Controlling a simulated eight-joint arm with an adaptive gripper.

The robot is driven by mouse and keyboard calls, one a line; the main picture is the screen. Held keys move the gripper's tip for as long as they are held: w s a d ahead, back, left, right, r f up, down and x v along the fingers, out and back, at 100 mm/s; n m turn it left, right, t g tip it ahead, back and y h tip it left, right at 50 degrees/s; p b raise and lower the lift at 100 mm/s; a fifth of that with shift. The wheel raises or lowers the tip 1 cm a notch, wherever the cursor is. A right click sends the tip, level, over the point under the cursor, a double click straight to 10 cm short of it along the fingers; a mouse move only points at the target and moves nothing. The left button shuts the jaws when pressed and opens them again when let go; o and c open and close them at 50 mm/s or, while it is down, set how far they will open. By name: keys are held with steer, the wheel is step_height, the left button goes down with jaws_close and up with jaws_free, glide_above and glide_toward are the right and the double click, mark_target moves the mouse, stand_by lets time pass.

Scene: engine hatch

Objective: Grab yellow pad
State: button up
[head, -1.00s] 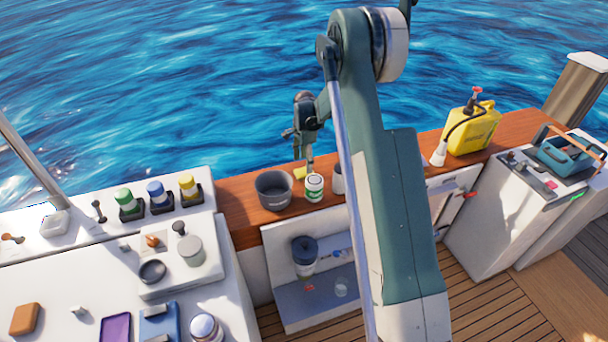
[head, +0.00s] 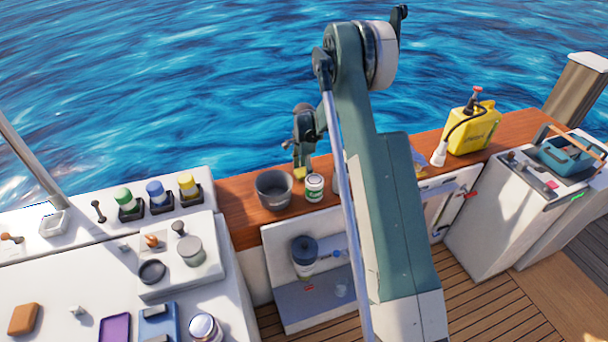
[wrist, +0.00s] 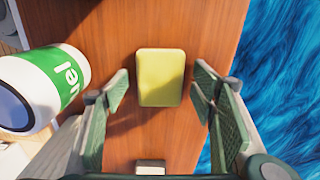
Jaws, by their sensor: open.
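The yellow pad (wrist: 161,77) lies flat on the wooden ledge in the wrist view, a rounded rectangle. My gripper (wrist: 161,88) is open, with one finger on each side of the pad and a gap to both. In the head view my gripper (head: 301,168) is low over the ledge behind the grey bucket and the white can. A bit of the yellow pad (head: 298,174) shows there beneath the fingers; the rest is hidden.
A grey bucket (head: 273,189) stands on the wooden ledge (head: 238,204). A yellow jerrycan (head: 471,128) is farther right. Water lies beyond the ledge's edge.

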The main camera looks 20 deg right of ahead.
mark_target(304, 171)
steer(key=c, duration=1)
steer(key=shift+r, duration=0.1)
steer(key=shift+r+p, duration=0.35)
steer(key=shift+r, duration=4.6)
